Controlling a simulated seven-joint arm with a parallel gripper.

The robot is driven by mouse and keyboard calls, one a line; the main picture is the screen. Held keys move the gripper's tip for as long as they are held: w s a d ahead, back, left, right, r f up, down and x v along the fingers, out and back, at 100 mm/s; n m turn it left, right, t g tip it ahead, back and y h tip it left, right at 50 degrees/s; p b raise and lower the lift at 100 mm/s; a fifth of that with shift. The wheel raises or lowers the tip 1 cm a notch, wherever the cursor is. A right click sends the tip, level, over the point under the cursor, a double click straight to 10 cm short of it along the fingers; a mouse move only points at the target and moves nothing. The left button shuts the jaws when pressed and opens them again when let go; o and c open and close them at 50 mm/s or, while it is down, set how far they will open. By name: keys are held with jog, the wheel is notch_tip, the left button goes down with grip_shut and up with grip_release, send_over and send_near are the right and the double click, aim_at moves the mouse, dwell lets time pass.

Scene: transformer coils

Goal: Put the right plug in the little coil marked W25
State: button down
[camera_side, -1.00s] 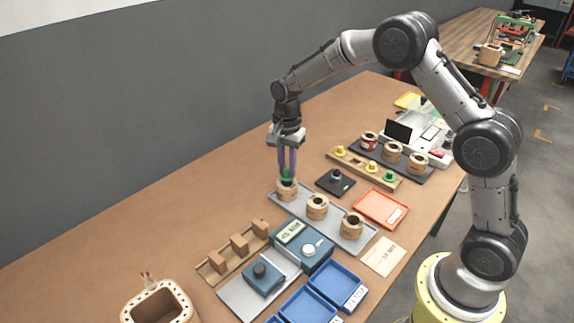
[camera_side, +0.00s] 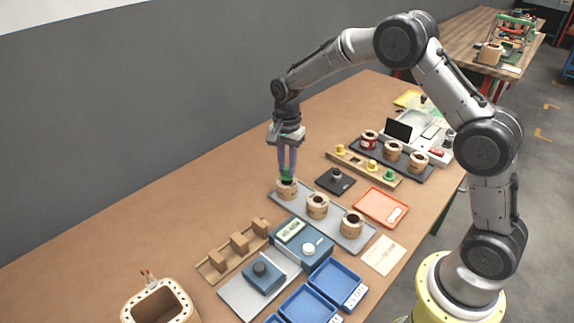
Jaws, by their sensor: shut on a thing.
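My gripper (camera_side: 287,171) points straight down over the grey tray (camera_side: 333,226) and is shut on a green plug (camera_side: 287,176). The plug is at the mouth of the far-left little coil (camera_side: 286,190) on that tray; I cannot tell how deep it sits. A middle coil (camera_side: 317,206) and a near-right coil (camera_side: 352,224) stand on the same tray with dark open centres. The W25 mark is too small to read on any coil. Yellow plugs (camera_side: 371,166) and a green plug (camera_side: 389,175) stand in a wooden rack behind the tray.
A dark tray (camera_side: 377,158) with several coils, one red, lies behind the rack. A black pad (camera_side: 335,181), an orange tray (camera_side: 381,208), a blue meter (camera_side: 303,244), blue bins (camera_side: 337,282) and a wooden block rack (camera_side: 235,254) surround the grey tray. The table's left side is clear.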

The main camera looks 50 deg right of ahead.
jog(key=shift+f, duration=0.1)
jog(key=shift+f, duration=0.8)
jog(key=shift+c, duration=1.4)
grip_release()
jog(key=shift+r, duration=3.2)
